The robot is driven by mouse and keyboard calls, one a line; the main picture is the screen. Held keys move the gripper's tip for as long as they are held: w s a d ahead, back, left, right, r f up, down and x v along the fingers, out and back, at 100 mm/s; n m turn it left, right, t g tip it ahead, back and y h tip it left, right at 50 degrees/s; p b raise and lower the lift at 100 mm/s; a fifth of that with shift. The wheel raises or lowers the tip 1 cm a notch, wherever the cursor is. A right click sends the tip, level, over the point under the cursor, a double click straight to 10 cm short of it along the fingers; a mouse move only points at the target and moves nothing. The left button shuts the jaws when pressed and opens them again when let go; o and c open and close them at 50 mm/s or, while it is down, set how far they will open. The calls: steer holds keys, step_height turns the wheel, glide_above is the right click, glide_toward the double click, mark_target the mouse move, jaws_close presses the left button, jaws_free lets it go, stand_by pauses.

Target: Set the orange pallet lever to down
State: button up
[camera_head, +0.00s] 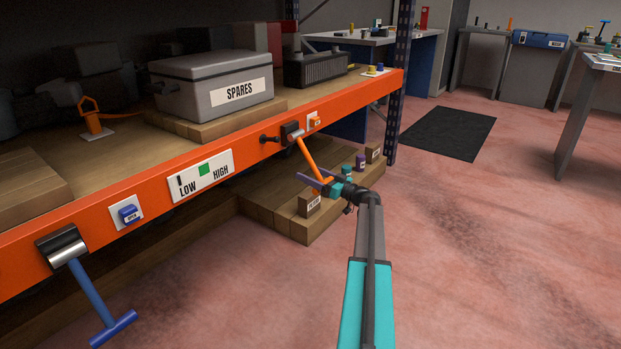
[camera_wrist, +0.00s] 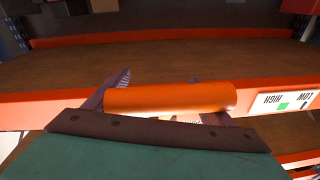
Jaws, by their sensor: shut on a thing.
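The orange pallet lever (camera_head: 307,157) hangs from a dark pivot block (camera_head: 291,132) on the front of the orange shelf beam. Its shaft slants down and outward to the right. My gripper (camera_head: 325,183) is shut on its handle end, below the beam. In the wrist view the orange handle (camera_wrist: 170,96) lies crosswise between the purple fingers of my gripper (camera_wrist: 160,97). The grip hides part of the handle in the head view.
A blue T-handled lever (camera_head: 90,295) hangs from the beam at left. A LOW/HIGH indicator panel (camera_head: 201,175) sits on the beam, its green mark near the middle. Small labelled boxes (camera_head: 309,204) stand on a low wooden pallet (camera_head: 290,230) beside my gripper.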

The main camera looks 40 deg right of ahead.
steer(key=shift+s+a+f+y, duration=0.1)
steer(key=shift+a+f+y, duration=0.3)
steer(key=shift+a, duration=0.45)
steer(key=o, duration=1.6)
steer(key=shift+c, duration=0.2)
steer(key=shift+o, duration=0.4)
steer(key=shift+d+h, duration=0.1)
steer(key=shift+h, duration=0.2)
steer(key=shift+d+r, duration=0.15)
steer(key=shift+d, duration=0.1)
steer(key=p+v, duration=0.4)
steer(key=v, duration=0.9)
steer(key=shift+s, duration=0.4)
steer(key=shift+c, duration=0.3)
